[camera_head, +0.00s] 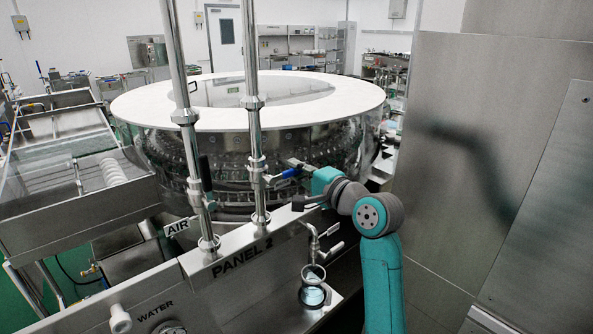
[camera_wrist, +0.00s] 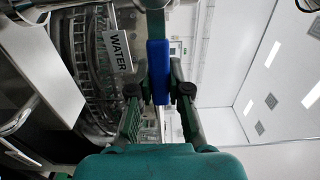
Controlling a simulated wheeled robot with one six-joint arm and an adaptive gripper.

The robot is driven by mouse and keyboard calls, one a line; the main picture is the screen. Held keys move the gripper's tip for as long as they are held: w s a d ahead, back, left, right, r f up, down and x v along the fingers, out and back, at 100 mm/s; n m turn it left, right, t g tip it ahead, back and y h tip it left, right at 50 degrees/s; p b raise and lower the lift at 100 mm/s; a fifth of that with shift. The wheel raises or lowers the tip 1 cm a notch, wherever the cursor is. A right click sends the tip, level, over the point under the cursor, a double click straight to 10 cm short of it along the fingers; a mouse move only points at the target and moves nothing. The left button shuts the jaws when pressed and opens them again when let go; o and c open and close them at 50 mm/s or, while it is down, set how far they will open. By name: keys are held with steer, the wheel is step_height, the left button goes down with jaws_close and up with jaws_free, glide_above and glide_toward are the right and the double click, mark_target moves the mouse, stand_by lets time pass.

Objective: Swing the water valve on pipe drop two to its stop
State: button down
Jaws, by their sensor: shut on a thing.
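The water valve's blue lever handle (camera_head: 287,174) sticks out to the right from the right-hand vertical pipe (camera_head: 256,140), above the "PANEL 2" lettering. My gripper (camera_head: 300,168) is at the handle, to the right of that pipe. In the wrist view the blue handle (camera_wrist: 158,65) lies between the two fingers of my gripper (camera_wrist: 159,92), which is shut on it. A "WATER" tag (camera_wrist: 117,51) shows beside the handle in the wrist view. The valve body is small in the head view, and its stop cannot be made out.
The left pipe (camera_head: 180,75) carries a dark handle (camera_head: 205,174) and an "AIR" tag (camera_head: 177,227). The round washer (camera_head: 150,108) stands behind the pipes. A small tap (camera_head: 316,240) over a cup (camera_head: 313,273) is below my arm. A metal cabinet (camera_head: 460,130) stands at right.

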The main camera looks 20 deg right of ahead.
steer(key=shift+f, duration=0.1)
steer(key=c, duration=1.1)
jaws_free()
steer(key=v, duration=1.2)
